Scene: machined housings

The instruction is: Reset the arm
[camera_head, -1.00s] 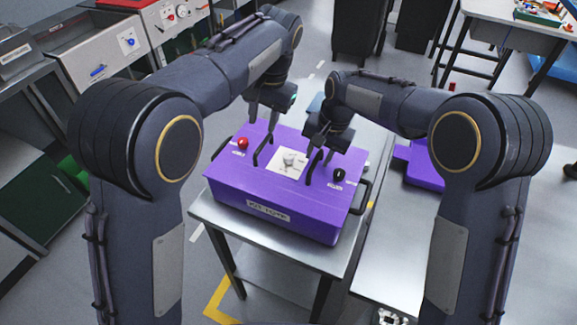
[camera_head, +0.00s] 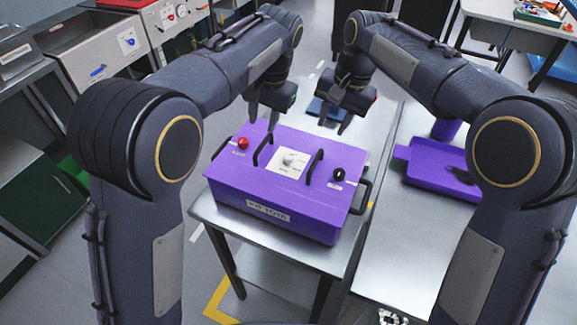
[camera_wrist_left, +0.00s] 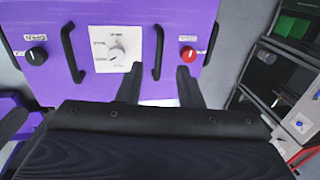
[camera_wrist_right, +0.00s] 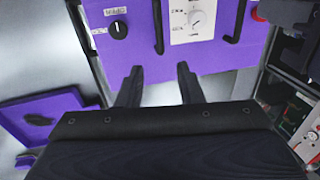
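A purple housing (camera_head: 235,185) sits on a metal table in the head view. My right gripper (camera_head: 335,122) is above and beyond the far right part of the housing, open and empty, as in the right wrist view (camera_wrist_right: 158,83).
A purple tray-like part (camera_head: 440,167) with a dark item on it lies on the metal table at right. A small blue object (camera_head: 325,108) lies beyond the housing. Cabinets and a red-topped panel (camera_head: 175,20) stand at left. The near right tabletop is clear.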

